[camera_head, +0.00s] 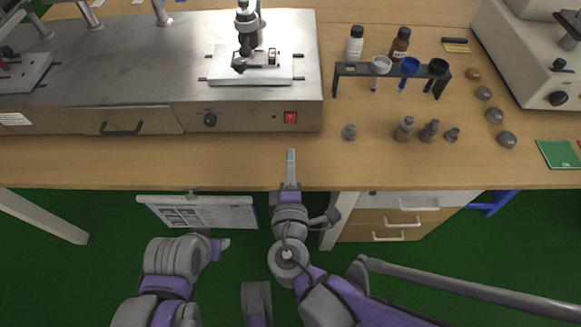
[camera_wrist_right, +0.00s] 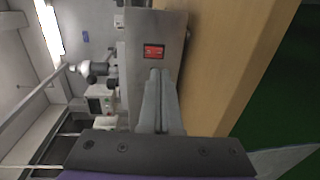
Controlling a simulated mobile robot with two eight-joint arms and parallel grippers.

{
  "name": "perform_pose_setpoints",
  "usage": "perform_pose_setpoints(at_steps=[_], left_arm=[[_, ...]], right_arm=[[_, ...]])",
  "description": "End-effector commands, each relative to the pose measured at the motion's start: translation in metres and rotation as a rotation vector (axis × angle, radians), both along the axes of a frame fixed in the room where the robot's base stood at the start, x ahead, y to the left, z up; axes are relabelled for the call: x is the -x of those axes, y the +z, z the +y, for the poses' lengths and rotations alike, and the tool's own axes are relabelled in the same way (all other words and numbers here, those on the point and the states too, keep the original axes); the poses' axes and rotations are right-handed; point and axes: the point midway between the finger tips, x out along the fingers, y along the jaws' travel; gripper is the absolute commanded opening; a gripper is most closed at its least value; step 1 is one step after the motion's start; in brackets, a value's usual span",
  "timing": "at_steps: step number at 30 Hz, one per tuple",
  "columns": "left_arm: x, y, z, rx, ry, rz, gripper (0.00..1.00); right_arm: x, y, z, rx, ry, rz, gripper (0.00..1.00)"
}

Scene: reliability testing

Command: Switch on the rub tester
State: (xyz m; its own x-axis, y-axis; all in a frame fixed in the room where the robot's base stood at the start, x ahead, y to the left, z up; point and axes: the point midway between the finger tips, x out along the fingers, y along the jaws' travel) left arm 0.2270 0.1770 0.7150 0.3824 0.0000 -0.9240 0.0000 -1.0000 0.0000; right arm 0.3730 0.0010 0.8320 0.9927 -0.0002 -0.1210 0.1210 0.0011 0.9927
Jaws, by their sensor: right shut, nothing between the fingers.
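The rub tester (camera_head: 160,70) is a long grey metal machine on the table at the upper left of the head view. Its red switch (camera_head: 290,118) sits on the front face near the right end, beside a black knob (camera_head: 210,119). The red switch also shows in the right wrist view (camera_wrist_right: 154,51), just beyond the fingertips. My right gripper (camera_head: 291,152) is shut and empty, in front of the switch and apart from it. It also shows in the right wrist view (camera_wrist_right: 157,72). My left gripper (camera_head: 224,243) is low, below the table edge, its fingers unclear.
A rack (camera_head: 390,70) with cups and two bottles stands right of the tester. Several metal weights (camera_head: 404,128) lie on the table. A clipboard (camera_head: 200,214) hangs at the table front, left of drawers (camera_head: 385,217). Bare tabletop (camera_head: 240,165) lies before the tester.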

Motion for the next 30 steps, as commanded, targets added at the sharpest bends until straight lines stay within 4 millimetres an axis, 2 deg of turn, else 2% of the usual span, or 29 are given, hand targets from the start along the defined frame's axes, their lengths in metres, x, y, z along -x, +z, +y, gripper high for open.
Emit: perform_pose_setpoints(at_steps=[1, 6, 12, 18, 30], left_arm=[[-0.001, -0.006, 0.0, 0.0, 0.0, 0.002, 0.5], [-0.002, -0.015, 0.0, 0.0, 0.0, 0.005, 0.5], [-0.003, -0.024, 0.0, 0.0, 0.0, 0.008, 0.5], [-0.003, -0.027, 0.0, 0.0, 0.0, 0.009, 0.5], [-0.003, -0.026, 0.0, 0.0, 0.0, 0.008, 0.5]], right_arm=[[-0.013, -0.004, -0.001, 0.001, -0.005, 0.001, 0.0], [-0.049, -0.008, -0.001, 0.001, -0.004, 0.001, 0.0], [-0.079, -0.012, 0.0, -0.001, -0.001, 0.001, 0.0], [-0.091, -0.012, -0.001, 0.0, -0.001, 0.001, 0.0], [-0.093, -0.012, 0.0, -0.001, 0.0, 0.001, 0.0]])
